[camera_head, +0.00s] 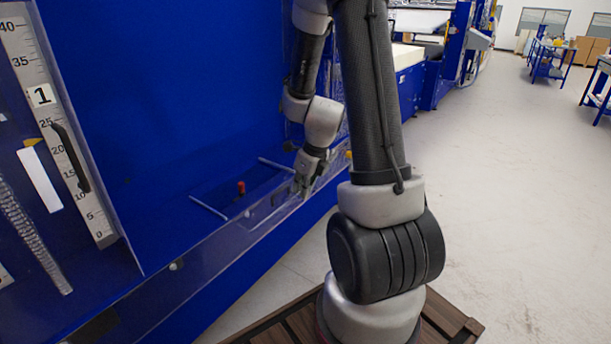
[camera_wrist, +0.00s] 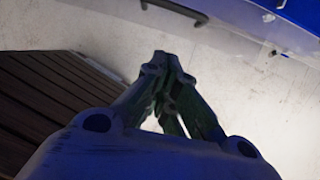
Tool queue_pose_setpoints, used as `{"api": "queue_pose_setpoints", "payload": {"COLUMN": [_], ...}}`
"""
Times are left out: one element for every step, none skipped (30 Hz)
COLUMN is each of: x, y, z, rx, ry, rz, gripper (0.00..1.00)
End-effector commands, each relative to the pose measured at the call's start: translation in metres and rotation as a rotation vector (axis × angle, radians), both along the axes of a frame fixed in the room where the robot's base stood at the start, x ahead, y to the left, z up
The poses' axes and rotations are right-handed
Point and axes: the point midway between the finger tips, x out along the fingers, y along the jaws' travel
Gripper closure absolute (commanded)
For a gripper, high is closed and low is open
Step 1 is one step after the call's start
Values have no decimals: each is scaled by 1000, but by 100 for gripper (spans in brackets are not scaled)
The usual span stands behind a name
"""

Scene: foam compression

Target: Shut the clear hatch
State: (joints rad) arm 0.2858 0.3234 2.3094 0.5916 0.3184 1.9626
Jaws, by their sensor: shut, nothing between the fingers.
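The clear hatch (camera_head: 110,190) appears as a see-through panel at the left of the head view, its edge slanting down across the blue machine. A black bar handle (camera_head: 70,158) shows in front of the ruler there. A dark bar (camera_wrist: 175,10), perhaps a handle, shows at the top of the wrist view. How far open the hatch stands is hard to tell. My gripper (camera_head: 303,186) points down by the machine's front edge, well right of that handle. In the wrist view my gripper (camera_wrist: 163,62) has its fingers together and holds nothing.
A red button (camera_head: 240,187) stands inside the blue machine (camera_head: 200,90). A low clear strip (camera_head: 205,262) runs along its front, close to my gripper. Dark slatted boards (camera_head: 275,330) lie below. Open floor (camera_head: 510,200) spreads to the right.

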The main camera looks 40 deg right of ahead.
Motion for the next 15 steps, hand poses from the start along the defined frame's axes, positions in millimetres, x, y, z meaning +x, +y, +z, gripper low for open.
{"api": "queue_pose_setpoints", "payload": {"x": [3, 4, 10, 16, 20, 25, 28, 31, 35, 37, 39, 40, 41, 42, 42], "y": [1, 2, 3, 6, 8, 9, 10, 12, 13, 13, 14, 14, 15, 15, 15], "z": [-11, -16, -19, -19, -20, -20, -21, -22, -22, -23, -23, -23, -23, -23, -24], "rx": [1, 0, -1, -1, -2, -2, -2, -1, -1, -1, -1, -1, -1, -1, -1], "ry": [4, 3, 1, -1, -2, -2, -1, -1, -2, -2, -2, -2, -2, -1, -1], "rz": [-1, -1, 3, 5, 4, 4, 4, 5, 3, 3, 3, 3, 3, 2, 2], "gripper": [100, 100, 100, 100, 100, 100, 100, 100, 100, 100, 100, 100, 100, 100, 100]}}
